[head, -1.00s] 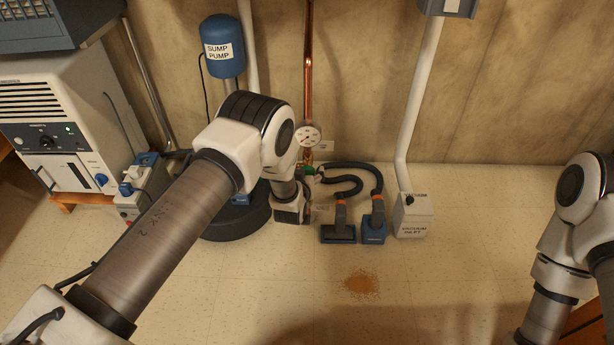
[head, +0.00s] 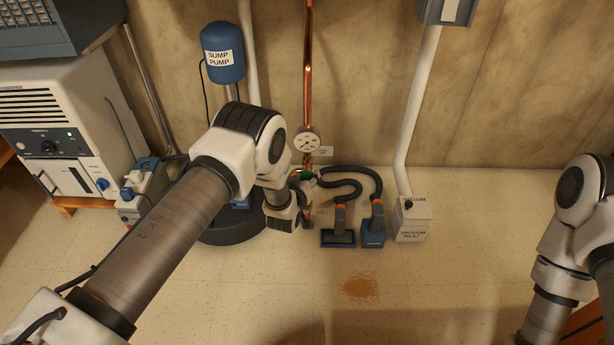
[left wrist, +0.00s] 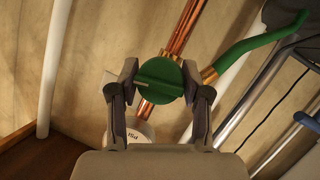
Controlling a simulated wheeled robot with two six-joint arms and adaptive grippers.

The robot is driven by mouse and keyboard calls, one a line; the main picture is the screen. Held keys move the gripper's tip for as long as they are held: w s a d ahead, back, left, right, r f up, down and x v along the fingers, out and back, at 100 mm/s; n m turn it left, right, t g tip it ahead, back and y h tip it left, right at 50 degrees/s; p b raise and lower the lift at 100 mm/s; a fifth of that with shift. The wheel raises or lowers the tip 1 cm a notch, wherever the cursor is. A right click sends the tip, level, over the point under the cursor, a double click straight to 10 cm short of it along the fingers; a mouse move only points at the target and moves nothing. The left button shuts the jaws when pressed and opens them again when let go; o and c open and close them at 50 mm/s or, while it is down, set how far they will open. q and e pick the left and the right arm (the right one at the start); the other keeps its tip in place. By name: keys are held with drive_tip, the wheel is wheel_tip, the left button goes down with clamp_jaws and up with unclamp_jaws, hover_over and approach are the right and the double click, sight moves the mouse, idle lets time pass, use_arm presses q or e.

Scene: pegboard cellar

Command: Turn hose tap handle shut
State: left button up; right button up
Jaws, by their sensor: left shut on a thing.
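The green hose tap handle (left wrist: 160,80) is a round disc with a raised bar, in front of a copper pipe in the left wrist view. My left gripper (left wrist: 158,90) has a grey finger on either side of it and is shut on it. In the head view the green of the tap (head: 308,174) shows small, low on the copper pipe, partly hidden by my left wrist and gripper. My right arm shows at the right edge of the head view; its gripper is out of sight.
A pressure gauge (head: 307,141) sits on the copper pipe (head: 308,65) above the tap. The sump pump (head: 222,55) stands left. A dark hose (head: 365,175), floor nozzle (head: 338,236) and vacuum inlet box (head: 412,222) are right. Brown spill (head: 360,286) lies on open floor.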

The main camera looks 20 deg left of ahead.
use_arm(q)
drive_tip(key=shift+a+n+t+h+p, duration=0.15)
drive_tip(key=shift+n+t+h+p, duration=0.3)
drive_tip(key=shift+n, duration=0.55)
drive_tip(key=n+t+h, duration=0.1)
drive_tip(key=n, duration=0.1)
drive_tip(key=shift+f+n, duration=0.15)
drive_tip(key=shift+n, duration=0.15)
drive_tip(key=n+t, duration=0.1)
drive_tip(key=n, duration=0.1)
drive_tip(key=n+t+h+b, duration=0.1)
drive_tip(key=n, duration=0.1)
drive_tip(key=shift+f+n, duration=0.1)
drive_tip(key=shift+n, duration=0.3)
drive_tip(key=shift+n+t+y+b, duration=0.35)
drive_tip(key=shift+n+t+b, duration=0.45)
drive_tip(key=shift+n, duration=1.1)
drive_tip(key=o, duration=1.1)
drive_tip(key=shift+o, duration=0.2)
